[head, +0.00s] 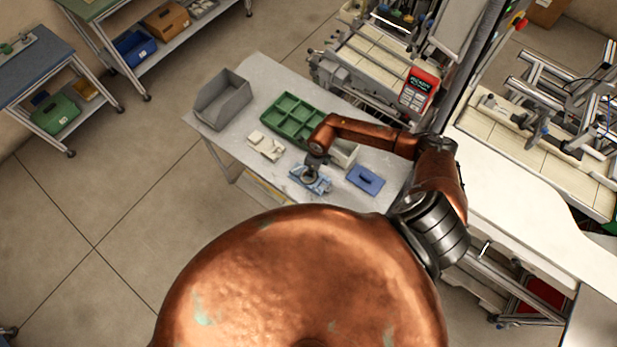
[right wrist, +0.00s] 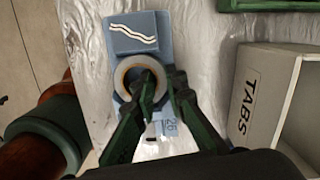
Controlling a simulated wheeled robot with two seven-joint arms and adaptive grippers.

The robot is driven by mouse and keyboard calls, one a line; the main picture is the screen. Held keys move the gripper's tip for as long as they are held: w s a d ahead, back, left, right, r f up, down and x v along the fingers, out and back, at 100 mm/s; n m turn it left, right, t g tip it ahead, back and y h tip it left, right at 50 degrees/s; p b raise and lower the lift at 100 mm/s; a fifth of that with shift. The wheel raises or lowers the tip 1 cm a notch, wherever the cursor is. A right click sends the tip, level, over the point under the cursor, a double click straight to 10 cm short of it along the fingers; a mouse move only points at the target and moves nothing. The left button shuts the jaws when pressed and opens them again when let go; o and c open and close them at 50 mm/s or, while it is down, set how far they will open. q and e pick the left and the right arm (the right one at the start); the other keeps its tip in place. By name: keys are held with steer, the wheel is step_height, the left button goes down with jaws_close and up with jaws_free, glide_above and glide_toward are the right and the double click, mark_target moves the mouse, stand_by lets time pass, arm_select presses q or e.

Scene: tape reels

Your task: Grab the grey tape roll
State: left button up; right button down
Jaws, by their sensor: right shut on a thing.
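The grey tape roll (head: 309,177) sits on a light-blue tape dispenser (head: 322,186) on the table. In the right wrist view the roll (right wrist: 125,73) is a grey ring with a brown inner edge, lying over the blue dispenser (right wrist: 152,22). My right gripper (right wrist: 164,84) is shut on the roll's right side, with one finger over the hole and the other at the outer edge. The fingers hide part of the ring. In the head view my right gripper (head: 314,161) reaches down onto the roll. My left gripper is not in view.
The table (head: 262,73) also holds a green compartment tray (head: 291,117), a grey bin (head: 222,100), pale parts (head: 266,148) and a blue box (head: 365,180). A pale box marked TABS (right wrist: 243,93) stands just right of the gripper.

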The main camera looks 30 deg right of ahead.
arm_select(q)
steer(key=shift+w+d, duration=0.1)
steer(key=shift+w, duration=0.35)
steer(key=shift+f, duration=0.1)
arm_select(e)
steer(key=shift+r, duration=0.15)
